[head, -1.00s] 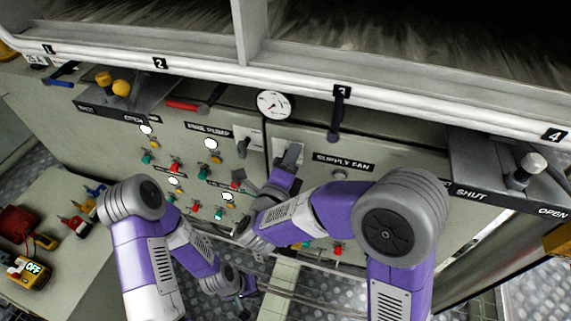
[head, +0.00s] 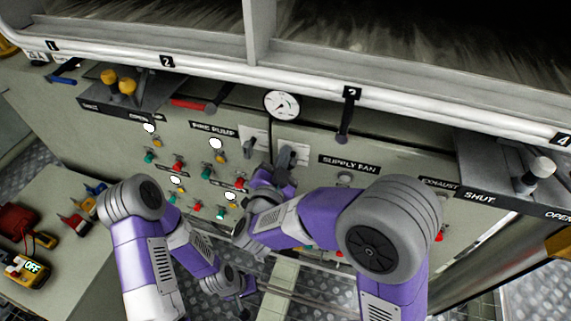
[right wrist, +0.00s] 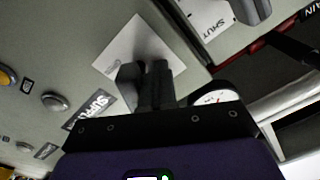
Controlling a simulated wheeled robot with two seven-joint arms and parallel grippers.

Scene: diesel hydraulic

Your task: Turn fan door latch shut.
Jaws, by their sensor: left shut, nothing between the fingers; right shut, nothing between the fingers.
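The fan door latch (head: 286,155) is a dark grey handle on a pale plate at the left edge of the supply fan door (head: 330,178). In the right wrist view its pale plate (right wrist: 118,50) shows behind my fingers, with the handle partly hidden. My right gripper (right wrist: 146,68) is shut and empty, with its fingertips close to the handle; I cannot tell whether they touch it. The latch's exact angle is unclear. My left gripper (head: 246,288) is low in the head view, shut and empty, away from the panel.
The fire pump door's latch (head: 249,147) is just left of the fan latch. A round gauge (head: 281,105) and a black lever (head: 344,125) are above. Switches and lamps cover the left panel. A side bench (head: 60,210) holds tools. A railing (head: 320,82) runs along the top.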

